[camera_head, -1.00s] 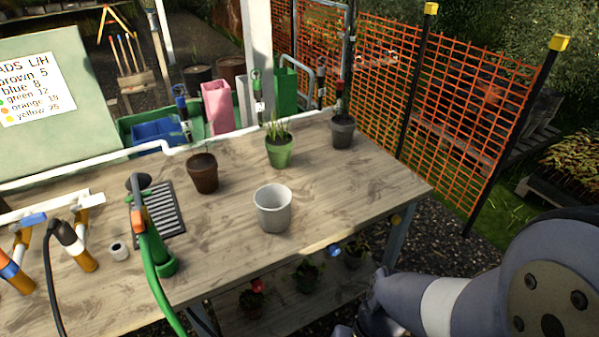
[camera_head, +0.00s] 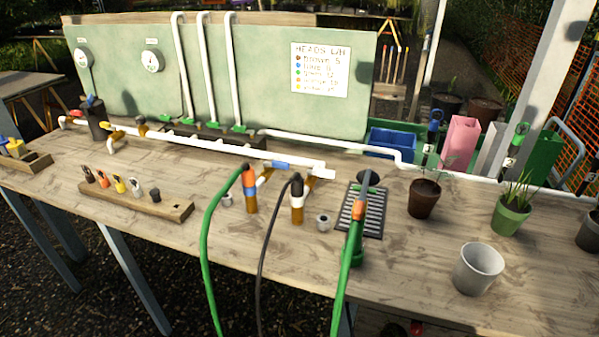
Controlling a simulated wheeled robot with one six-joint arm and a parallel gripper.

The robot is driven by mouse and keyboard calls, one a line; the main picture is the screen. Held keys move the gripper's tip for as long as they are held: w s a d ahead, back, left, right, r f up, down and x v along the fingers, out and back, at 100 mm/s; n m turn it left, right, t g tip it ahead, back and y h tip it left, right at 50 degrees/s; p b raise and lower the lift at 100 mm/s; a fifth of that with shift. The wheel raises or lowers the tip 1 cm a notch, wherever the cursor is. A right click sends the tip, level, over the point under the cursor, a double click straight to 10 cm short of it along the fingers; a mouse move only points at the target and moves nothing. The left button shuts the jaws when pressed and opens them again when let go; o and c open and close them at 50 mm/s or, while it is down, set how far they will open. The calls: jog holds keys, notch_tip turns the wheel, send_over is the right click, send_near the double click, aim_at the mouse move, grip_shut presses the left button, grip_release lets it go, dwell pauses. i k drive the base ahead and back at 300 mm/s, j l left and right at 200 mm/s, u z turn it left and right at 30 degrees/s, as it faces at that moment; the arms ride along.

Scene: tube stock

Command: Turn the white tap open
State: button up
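A white pipe (camera_head: 215,145) runs along the back of the wooden bench, with short branches towards the front. A white fitting (camera_head: 318,171) is at its right end, next to a blue-marked piece (camera_head: 285,164). I cannot tell for sure which part is the white tap, or whether it is open or closed. A black hose with a white-banded end (camera_head: 297,194) stands just in front of the fitting. A green hose with a blue-banded end (camera_head: 250,187) stands left of it. My gripper is not in view.
A rack of coloured connectors (camera_head: 137,200) lies at the front left. Pots, including a white one (camera_head: 477,268), occupy the right. Open bench surface lies at the front centre.

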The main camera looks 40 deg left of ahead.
aim_at(331, 174)
jog(key=u, duration=1.5)
jog(key=i+l, duration=0.15)
